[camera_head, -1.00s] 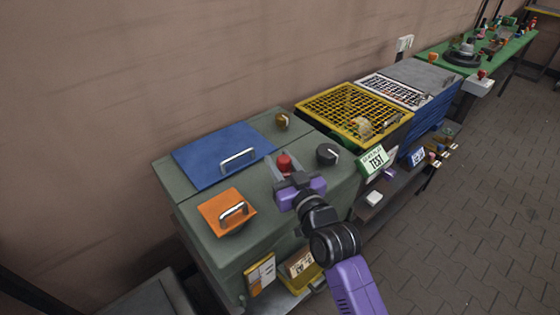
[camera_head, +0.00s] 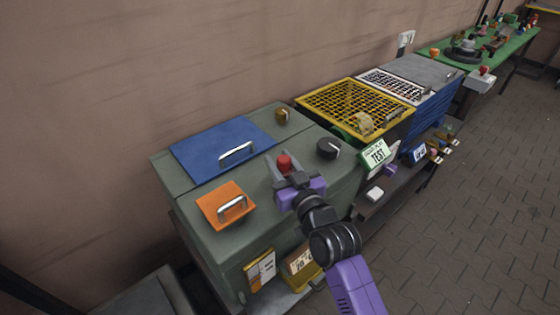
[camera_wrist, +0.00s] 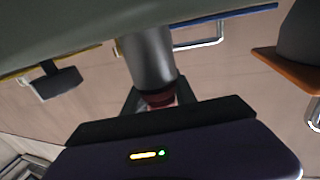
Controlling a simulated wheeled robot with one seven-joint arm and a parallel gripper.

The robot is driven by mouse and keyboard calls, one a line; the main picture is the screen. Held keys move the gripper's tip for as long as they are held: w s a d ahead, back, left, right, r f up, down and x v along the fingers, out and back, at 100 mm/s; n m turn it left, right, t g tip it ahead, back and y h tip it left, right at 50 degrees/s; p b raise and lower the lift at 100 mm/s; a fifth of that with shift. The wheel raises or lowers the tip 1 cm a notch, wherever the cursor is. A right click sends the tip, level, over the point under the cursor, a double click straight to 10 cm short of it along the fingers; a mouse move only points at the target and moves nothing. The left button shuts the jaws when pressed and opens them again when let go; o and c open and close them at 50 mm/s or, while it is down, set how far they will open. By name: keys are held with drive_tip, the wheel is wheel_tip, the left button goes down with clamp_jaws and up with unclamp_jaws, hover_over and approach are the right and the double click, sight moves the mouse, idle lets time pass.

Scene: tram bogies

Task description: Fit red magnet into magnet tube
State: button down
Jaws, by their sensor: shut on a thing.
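My gripper (camera_head: 285,172) is shut on the red magnet (camera_head: 284,162) above the front part of the grey-green cabinet top. The magnet's red rounded end stands up between the fingers. In the wrist view, which looks upside down, a red part (camera_wrist: 160,98) shows between the fingers, against the end of a smooth grey cylinder (camera_wrist: 148,58), which looks like the magnet tube. The cylinder runs toward the cabinet surface. In the head view it is hidden behind my gripper. I cannot tell how far the magnet sits in it.
The cabinet (camera_head: 190,214) carries an orange plate with a handle (camera_head: 226,205), a blue plate (camera_head: 222,150), a black knob (camera_head: 328,148) and a brass-coloured knob (camera_head: 281,115). A yellow grid crate (camera_head: 355,102) and a TEST sign (camera_head: 376,154) stand to the right.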

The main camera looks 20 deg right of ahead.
sight(287, 174)
drive_tip(key=shift+f, duration=0.2)
drive_tip(key=c, duration=0.9)
unclamp_jaws()
drive_tip(key=s+b, duration=0.1)
drive_tip(key=s, duration=0.6)
drive_tip(key=shift+d, duration=0.2)
drive_tip(key=shift+s, duration=0.45)
